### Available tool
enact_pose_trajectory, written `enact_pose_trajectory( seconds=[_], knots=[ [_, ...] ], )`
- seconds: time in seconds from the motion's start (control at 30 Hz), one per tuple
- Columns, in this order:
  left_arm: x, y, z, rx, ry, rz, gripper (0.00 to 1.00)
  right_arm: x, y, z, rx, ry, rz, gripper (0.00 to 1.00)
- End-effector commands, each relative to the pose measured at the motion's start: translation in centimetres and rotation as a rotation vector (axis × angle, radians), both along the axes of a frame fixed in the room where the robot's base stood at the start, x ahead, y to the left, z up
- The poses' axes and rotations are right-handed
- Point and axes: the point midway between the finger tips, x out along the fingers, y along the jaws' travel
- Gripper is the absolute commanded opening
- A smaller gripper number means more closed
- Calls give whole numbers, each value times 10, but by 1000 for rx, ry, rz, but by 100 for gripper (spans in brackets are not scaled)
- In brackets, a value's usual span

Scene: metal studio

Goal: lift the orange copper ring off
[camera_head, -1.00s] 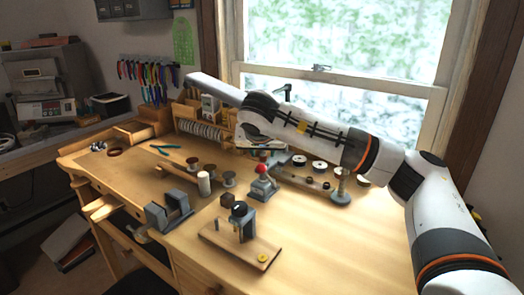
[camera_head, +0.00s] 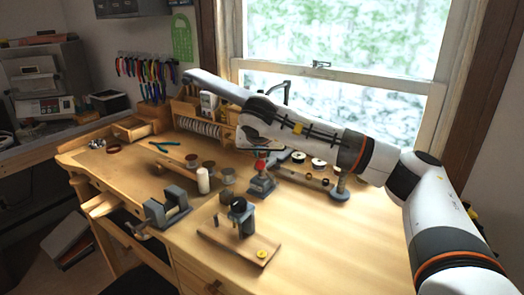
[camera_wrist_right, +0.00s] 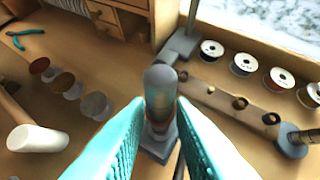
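A grey stand (camera_head: 262,185) on the bench has a red part (camera_head: 261,165) near its top in the head view. In the right wrist view its upright rounded post (camera_wrist_right: 160,78) shows a dull reddish section (camera_wrist_right: 159,103) lower down; I cannot tell whether this is the copper ring. My right gripper (camera_wrist_right: 159,108) is open, with its teal fingers on either side of the post's lower part. Contact is not clear. In the head view the right gripper (camera_head: 258,150) hangs just above the stand, partly hidden by its arm. My left gripper is not in view.
A wooden strip with several small rings (camera_wrist_right: 240,103) lies right of the stand, with spools (camera_wrist_right: 243,63) behind. Left are more spools (camera_wrist_right: 95,104), a white cylinder (camera_wrist_right: 38,138) and teal pliers (camera_wrist_right: 24,38). A small vise (camera_head: 167,208) and a wooden board (camera_head: 240,247) stand nearer.

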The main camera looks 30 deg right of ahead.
Motion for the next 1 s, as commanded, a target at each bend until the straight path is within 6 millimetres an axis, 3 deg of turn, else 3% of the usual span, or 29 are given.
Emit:
enact_pose_trajectory(
  seconds=[0.43, 0.8, 1.0],
  knots=[
    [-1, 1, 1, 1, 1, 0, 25, 0, 0, 2, 0, -1, 1, 7],
    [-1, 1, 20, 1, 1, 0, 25, 0, 0, 24, -1, -3, 0, 7],
    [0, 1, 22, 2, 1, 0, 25, 0, 0, 26, 1, -2, 0, 7]
  ],
)
